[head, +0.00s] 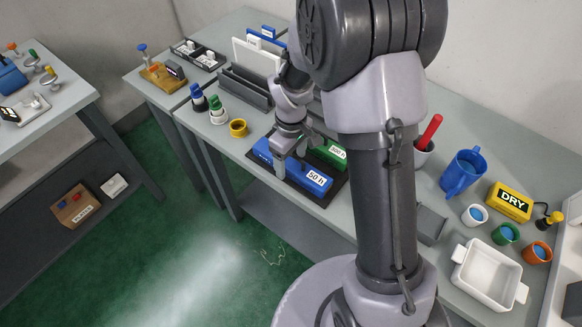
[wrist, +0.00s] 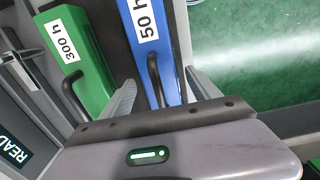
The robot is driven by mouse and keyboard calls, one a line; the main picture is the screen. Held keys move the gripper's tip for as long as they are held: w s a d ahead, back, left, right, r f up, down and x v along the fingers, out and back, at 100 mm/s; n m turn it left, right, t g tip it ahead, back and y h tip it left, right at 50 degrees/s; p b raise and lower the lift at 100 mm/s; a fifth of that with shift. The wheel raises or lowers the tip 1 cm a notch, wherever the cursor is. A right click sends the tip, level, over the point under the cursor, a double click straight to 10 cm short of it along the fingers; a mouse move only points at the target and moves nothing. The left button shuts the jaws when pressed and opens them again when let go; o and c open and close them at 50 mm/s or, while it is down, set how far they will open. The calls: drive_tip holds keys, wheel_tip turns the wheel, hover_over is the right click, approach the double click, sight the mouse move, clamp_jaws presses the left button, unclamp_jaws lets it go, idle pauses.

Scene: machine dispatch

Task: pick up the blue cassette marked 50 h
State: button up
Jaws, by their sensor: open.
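The blue cassette marked 50 h (head: 312,176) lies on a dark tray at the bench's front edge, its label facing up. In the wrist view the blue cassette (wrist: 172,62) runs up between my fingers, with its dark handle (wrist: 154,75) near the fingertips. My gripper (head: 289,160) is open over the handle end of the blue cassette. In the wrist view my gripper (wrist: 160,77) has one finger on each side of the handle, apart from it. The fingers hide part of the cassette's near end.
A green cassette marked 300 h (wrist: 91,68) lies parallel beside the blue one, close to one finger. A yellow ring-shaped cup (head: 238,128) and bottles with blue and green tops stand left of the tray. A grey rack (head: 246,88) stands behind. Floor lies beyond the bench's front edge.

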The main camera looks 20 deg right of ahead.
drive_tip(key=shift+r, duration=0.15)
clamp_jaws()
